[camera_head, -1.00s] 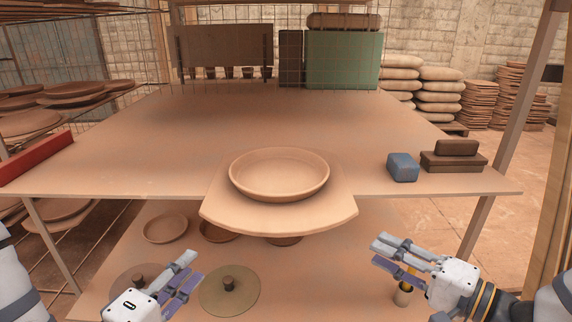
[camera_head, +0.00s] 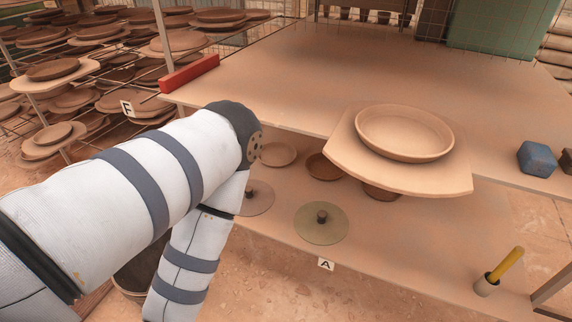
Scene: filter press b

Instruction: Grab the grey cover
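Two flat round covers with dark knobs lie on the lower shelf. One cover (camera_head: 262,201) is greyish-brown, and my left arm hides part of its left side. The other cover (camera_head: 335,227) is olive-grey, lies to its right near the shelf's front edge, and is fully visible. The colours do not clearly settle which is the grey cover. My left arm bends at the elbow left of the covers and its lower part runs down out of the picture. Neither gripper is in view.
A large clay dish (camera_head: 404,133) sits on a board (camera_head: 400,175) overhanging the upper shelf (camera_head: 300,95). Small dishes (camera_head: 277,154) lie behind the covers. A yellow-handled tool stands in a small holder (camera_head: 486,286) at the right. A red bar (camera_head: 189,73) lies at the upper left.

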